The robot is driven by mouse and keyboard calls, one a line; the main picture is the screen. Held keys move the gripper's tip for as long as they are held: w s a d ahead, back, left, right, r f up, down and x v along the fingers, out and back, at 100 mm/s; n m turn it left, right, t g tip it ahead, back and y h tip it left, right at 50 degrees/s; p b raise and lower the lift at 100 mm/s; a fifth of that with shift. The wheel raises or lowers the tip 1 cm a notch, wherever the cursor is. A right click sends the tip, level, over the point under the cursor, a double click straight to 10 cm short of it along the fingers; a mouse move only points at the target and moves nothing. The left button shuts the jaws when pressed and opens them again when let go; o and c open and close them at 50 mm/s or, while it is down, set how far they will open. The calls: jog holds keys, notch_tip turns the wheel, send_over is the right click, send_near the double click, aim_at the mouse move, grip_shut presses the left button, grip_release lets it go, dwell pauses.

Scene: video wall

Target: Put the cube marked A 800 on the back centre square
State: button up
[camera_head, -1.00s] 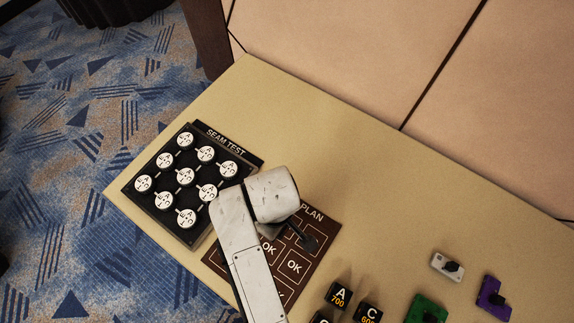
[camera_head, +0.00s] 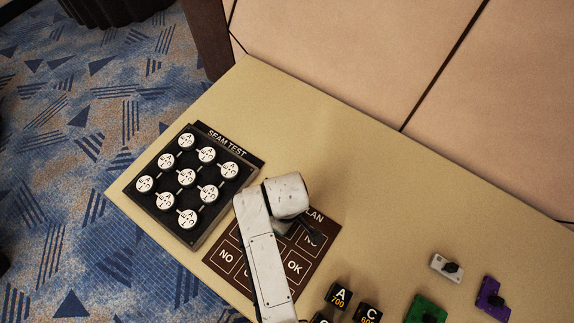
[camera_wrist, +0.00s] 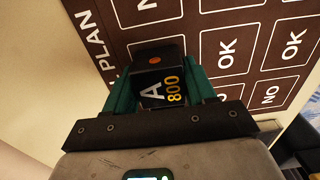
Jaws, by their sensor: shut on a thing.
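The cube marked A 800 (camera_wrist: 161,86) is black, with a white A, yellow digits and an orange dot. My gripper (camera_wrist: 160,80) is shut on it, with a teal finger on each side. The brown plan board (camera_wrist: 205,20), printed with NO and OK squares, is behind the cube in the wrist view. In the head view my arm covers the middle of the plan board (camera_head: 222,237), and the held cube cannot be made out. The square behind the cube is partly hidden, and I cannot tell whether the cube touches the board.
The black SEAM TEST panel (camera_head: 160,218) with round white buttons stands left of the board. Cubes marked A 700 (camera_head: 340,295) and C 600 (camera_head: 367,316) stand at the front right. White (camera_head: 440,263), purple (camera_head: 488,298) and green (camera_head: 425,306) blocks lie farther right. The back table is clear.

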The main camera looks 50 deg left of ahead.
jog(key=o, duration=1.1)
jog(key=shift+c, duration=0.2)
notch_tip(320, 180, up, 12)
